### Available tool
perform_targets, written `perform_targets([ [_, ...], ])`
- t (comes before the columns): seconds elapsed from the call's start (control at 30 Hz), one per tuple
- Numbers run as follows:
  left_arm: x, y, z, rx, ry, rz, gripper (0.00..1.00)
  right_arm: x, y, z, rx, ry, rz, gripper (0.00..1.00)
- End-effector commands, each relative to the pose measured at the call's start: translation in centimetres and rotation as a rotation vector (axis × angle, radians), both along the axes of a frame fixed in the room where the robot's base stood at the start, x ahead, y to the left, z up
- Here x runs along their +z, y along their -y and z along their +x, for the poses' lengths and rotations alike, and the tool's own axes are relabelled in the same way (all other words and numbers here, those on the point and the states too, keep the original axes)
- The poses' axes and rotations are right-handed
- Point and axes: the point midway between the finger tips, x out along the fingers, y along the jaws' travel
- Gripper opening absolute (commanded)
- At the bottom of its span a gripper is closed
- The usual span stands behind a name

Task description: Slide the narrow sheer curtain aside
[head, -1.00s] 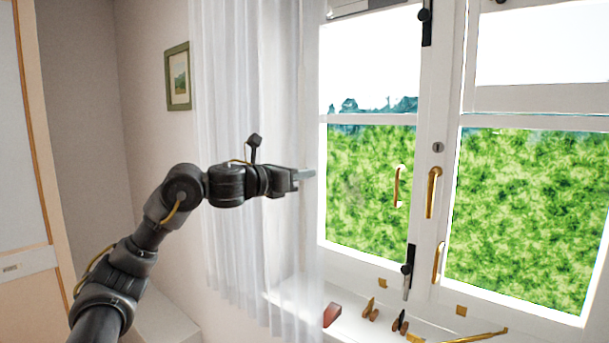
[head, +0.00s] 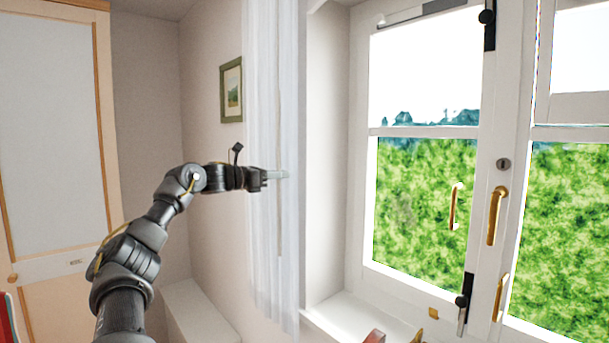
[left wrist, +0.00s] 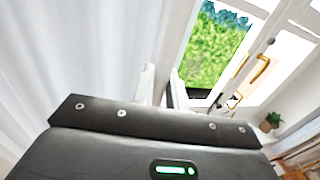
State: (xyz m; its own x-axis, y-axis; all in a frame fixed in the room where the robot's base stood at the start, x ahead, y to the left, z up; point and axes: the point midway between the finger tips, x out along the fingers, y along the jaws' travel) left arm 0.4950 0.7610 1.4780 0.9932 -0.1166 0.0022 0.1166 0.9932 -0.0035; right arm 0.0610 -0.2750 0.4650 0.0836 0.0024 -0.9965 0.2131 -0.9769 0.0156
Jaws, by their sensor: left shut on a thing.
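The narrow sheer curtain (head: 262,95) hangs in white folds at the left side of the window, bunched into a slim strip. It also fills the left of the left wrist view (left wrist: 70,50). My left gripper (head: 280,174) is level with the curtain's middle and shut on its cloth near the right edge. Its two fingers (left wrist: 158,88) show in the left wrist view. The exact pinch of cloth between them is hard to make out. My right gripper is in neither view.
The window (head: 425,190) with brass handles (head: 495,215) stands at right, uncovered. Small items, including a red one (head: 375,336), lie on the sill (head: 350,312). A framed picture (head: 231,90) hangs on the wall left of the curtain. A cabinet door (head: 50,140) stands at far left.

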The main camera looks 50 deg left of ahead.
Motion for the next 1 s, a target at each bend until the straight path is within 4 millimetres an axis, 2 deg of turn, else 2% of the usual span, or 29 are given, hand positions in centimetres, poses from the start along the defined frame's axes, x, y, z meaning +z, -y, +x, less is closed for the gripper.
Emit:
perform_targets([
  [0.03,0.2,-1.1,-0.5,0.012,-0.002,-0.002,0.00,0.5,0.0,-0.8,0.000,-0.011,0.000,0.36],
  [0.1,0.1,-2.1,-1.0,0.017,-0.004,-0.001,0.00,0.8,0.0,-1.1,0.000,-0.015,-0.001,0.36],
  [0.23,0.4,-3.2,-1.7,0.024,0.000,0.005,0.00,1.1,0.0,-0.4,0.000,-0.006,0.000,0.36],
  [0.43,0.3,-3.8,-2.1,0.025,0.001,0.006,0.00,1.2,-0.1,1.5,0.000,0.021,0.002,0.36],
  [0.7,0.2,-3.8,-2.0,0.025,0.001,0.006,0.00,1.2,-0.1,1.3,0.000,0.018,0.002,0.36],
  [0.73,0.2,-3.8,-2.0,0.024,0.001,0.006,0.15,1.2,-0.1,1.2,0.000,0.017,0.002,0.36],
  [0.83,0.2,-3.8,-1.9,0.024,0.000,0.005,0.29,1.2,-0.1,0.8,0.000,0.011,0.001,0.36],
  [0.87,0.2,-3.8,-1.9,0.024,0.000,0.005,0.32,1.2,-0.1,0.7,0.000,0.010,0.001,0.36],
  [1.0,0.2,-3.7,-1.8,0.023,0.000,0.005,0.32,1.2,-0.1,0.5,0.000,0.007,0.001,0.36],
])
